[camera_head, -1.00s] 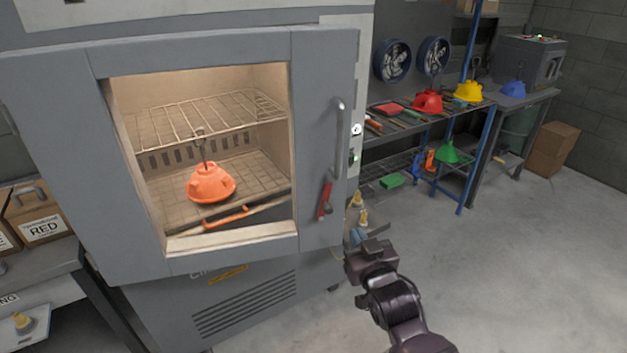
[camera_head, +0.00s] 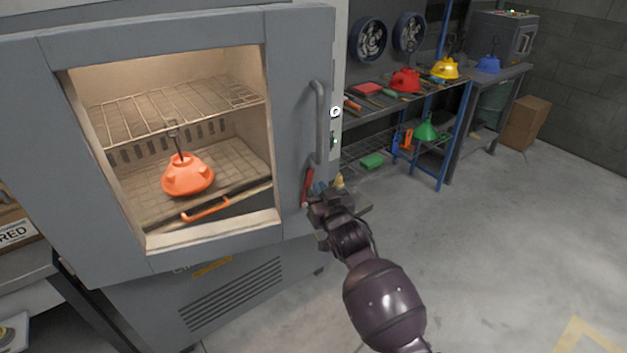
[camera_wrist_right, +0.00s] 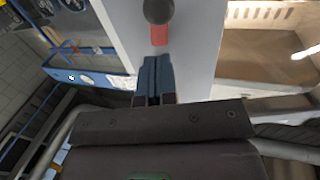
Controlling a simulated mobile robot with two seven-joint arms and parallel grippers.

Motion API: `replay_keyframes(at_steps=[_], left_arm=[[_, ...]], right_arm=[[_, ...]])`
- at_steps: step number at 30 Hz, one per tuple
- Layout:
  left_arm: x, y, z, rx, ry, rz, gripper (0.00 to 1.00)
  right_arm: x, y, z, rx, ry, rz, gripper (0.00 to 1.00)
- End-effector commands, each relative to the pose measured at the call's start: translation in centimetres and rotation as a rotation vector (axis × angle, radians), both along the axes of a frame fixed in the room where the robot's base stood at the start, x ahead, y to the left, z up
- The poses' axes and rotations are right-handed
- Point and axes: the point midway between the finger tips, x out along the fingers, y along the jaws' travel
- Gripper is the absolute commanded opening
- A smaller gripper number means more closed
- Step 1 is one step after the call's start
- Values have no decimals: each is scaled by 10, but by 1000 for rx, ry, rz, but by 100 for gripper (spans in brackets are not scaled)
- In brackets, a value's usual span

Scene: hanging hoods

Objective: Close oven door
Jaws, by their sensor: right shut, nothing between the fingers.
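The grey oven door (camera_head: 300,60) has a large window and a vertical handle (camera_head: 319,125) on its right side. Its right edge stands out from the oven body, but I cannot tell how wide the gap is. My right gripper (camera_head: 319,188) is at the lower right of the door, below the handle and beside a red lever (camera_head: 308,185). In the right wrist view its blue fingers (camera_wrist_right: 154,80) are together and empty, pointing at the door panel (camera_wrist_right: 190,50), with the red lever (camera_wrist_right: 160,34) just beyond. Whether they touch the door is unclear. My left gripper is out of view.
An orange hood (camera_head: 188,176) hangs inside the oven near a wire rack (camera_head: 175,108). A shelf (camera_head: 385,105) with red and yellow hoods stands to the right. Floor (camera_head: 500,230) is open at right. A workbench (camera_head: 25,265) stands at left.

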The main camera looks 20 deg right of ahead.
Motion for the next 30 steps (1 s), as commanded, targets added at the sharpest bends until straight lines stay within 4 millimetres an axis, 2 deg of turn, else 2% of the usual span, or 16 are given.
replay_keyframes(at_steps=[3,9,26,30], left_arm=[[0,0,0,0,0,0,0],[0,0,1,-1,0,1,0],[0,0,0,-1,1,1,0],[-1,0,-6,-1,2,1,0]], right_arm=[[18,2,1,-2,0,0,0],[37,3,0,0,1,0,0],[46,3,-1,-1,0,3,0],[59,6,-2,-4,-2,27,0]])
